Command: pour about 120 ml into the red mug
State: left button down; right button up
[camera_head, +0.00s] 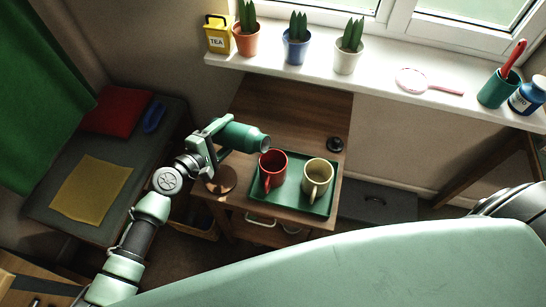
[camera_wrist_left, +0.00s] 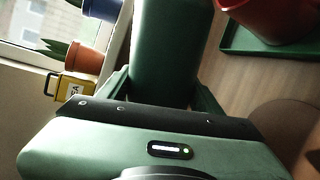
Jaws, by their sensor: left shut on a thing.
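The red mug (camera_head: 272,169) stands upright on the left part of a green tray, with its handle toward the front. It shows in part at the top right of the left wrist view (camera_wrist_left: 275,18). My left gripper (camera_head: 222,137) is shut around a green bottle-like container (camera_head: 244,137), which also fills the top middle of the left wrist view (camera_wrist_left: 165,50). The container is tilted nearly flat, its grey open end pointing right, just up and left of the red mug. No liquid shows. My right gripper is not in view.
A cream mug (camera_head: 317,176) stands right of the red one on the green tray (camera_head: 296,200). A round brown disc (camera_head: 222,180) and a black knob (camera_head: 335,145) are on the wooden cabinet (camera_head: 290,102). Potted plants and a yellow tea tin (camera_head: 218,38) line the windowsill.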

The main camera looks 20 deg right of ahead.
pick_arm(q)
jog(key=shift+s+d+r+m+y+p, duration=0.1)
jog(key=shift+r+m+y+p, duration=0.1)
jog(key=shift+r+p, duration=0.2)
jog(key=shift+s+d+r+m+y+p, duration=0.1)
jog(key=shift+r+m+p, duration=0.1)
jog(key=shift+r+p, duration=0.2)
jog(key=shift+w+a+m, duration=0.25)
jog(key=shift+w+m, duration=0.05)
jog(key=shift+w, duration=0.15)
dwell(0.3)
jog(key=shift+r+m+t+p, duration=0.2)
jog(key=shift+m+t+p, duration=0.1)
jog(key=shift+m+p, duration=0.1)
dwell(1.5)
